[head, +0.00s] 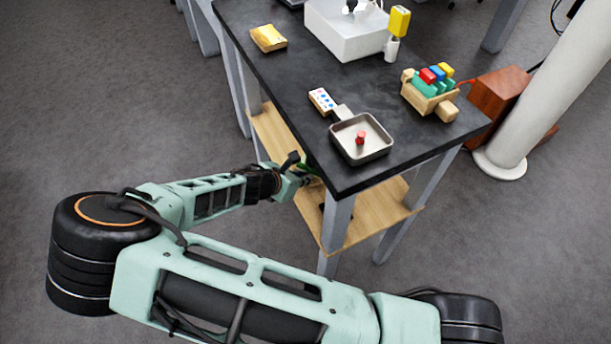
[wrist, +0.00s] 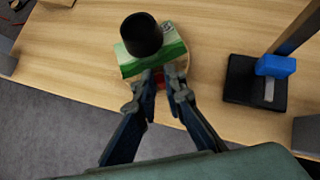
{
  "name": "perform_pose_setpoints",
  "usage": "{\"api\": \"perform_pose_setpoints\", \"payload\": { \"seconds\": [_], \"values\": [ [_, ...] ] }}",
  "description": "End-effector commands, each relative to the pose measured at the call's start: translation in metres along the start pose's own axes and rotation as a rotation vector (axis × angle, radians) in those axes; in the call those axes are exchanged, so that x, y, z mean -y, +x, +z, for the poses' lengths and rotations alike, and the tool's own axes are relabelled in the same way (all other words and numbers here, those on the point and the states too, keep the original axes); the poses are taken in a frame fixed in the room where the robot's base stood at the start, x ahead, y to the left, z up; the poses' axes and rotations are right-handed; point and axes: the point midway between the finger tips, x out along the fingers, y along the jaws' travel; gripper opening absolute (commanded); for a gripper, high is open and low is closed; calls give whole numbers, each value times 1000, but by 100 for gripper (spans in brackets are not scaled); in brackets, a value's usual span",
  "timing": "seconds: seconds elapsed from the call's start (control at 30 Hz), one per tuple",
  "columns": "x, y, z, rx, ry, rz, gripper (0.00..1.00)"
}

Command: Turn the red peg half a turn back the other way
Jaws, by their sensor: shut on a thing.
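My gripper (wrist: 160,84) is shut on a small red piece, which I take for the red peg (wrist: 160,79); only a bit of it shows between the fingertips. The peg sits at the near side of a green and white block (wrist: 172,52) with a black cylinder (wrist: 141,35) on it, over the wooden shelf (wrist: 210,40). In the head view my gripper (head: 304,177) reaches under the dark table top at the lower shelf, and the peg is hidden there. Another red cylinder (head: 360,138) stands in a metal tray (head: 345,153) on the table top.
On the shelf, right of the gripper in the wrist view, is a black base (wrist: 240,85) with a blue block (wrist: 276,66) and a post. The dark table top (head: 290,85) overhangs the shelf, and a table leg (head: 337,222) stands close to my gripper.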

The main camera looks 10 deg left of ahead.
Motion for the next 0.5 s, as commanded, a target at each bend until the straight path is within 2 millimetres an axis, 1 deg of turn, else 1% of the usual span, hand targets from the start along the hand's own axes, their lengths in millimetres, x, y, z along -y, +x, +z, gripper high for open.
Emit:
{"api": "perform_pose_setpoints", "payload": {
  "seconds": [0.5],
  "values": [
    [-16,1,0,-2,184,-180,0]
  ]
}}
